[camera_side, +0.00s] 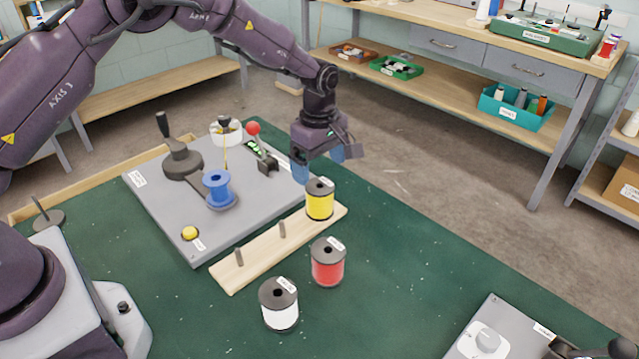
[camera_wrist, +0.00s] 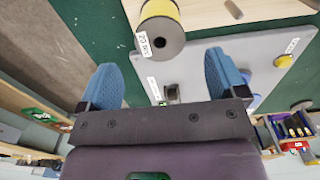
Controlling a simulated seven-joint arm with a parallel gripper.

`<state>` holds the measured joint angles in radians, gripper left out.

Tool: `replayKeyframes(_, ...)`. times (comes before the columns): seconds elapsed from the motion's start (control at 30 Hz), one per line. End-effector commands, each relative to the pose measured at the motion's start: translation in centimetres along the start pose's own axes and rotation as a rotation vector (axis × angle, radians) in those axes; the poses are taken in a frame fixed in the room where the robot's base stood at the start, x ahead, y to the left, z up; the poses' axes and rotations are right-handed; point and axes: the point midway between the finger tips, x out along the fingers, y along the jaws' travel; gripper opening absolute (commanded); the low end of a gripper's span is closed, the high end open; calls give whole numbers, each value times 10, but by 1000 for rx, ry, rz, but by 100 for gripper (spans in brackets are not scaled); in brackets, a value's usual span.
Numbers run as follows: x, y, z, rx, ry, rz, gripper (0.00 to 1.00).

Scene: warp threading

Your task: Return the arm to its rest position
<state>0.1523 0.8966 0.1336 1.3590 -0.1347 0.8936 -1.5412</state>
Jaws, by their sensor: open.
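My gripper (camera_side: 318,168) hangs above the far side of the green mat (camera_side: 420,240), behind and above the yellow spool. Its two blue fingers are apart and empty in the wrist view (camera_wrist: 160,88). The yellow spool (camera_side: 319,201) stands upright at the far right end of the wooden peg rack (camera_side: 262,252); it also shows ahead of the fingers in the wrist view (camera_wrist: 160,36). My upper arm reaches over the grey machine plate from the left.
The grey plate (camera_side: 165,205) carries a blue spool (camera_side: 218,188), a red-knobbed lever (camera_side: 254,129), a dark crank (camera_side: 181,158) and a yellow button (camera_side: 190,233). A red spool (camera_side: 328,262) and a white spool (camera_side: 279,304) stand on the mat in front of the rack.

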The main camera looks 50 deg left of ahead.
Motion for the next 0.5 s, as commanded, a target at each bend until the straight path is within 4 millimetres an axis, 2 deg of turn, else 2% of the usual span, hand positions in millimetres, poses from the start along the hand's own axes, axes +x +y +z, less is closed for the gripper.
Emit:
replayKeyframes(0.03, -12, 1, 0, 1, 0, 4, 90)
replayKeyframes(0.2, -38, 0, 0, 0, 0, 3, 90)
replayKeyframes(0.37, -48, 0, 0, 14, 0, 0, 90)
replayKeyframes(0.5, -49, 0, 0, 132, 3, 1, 90)
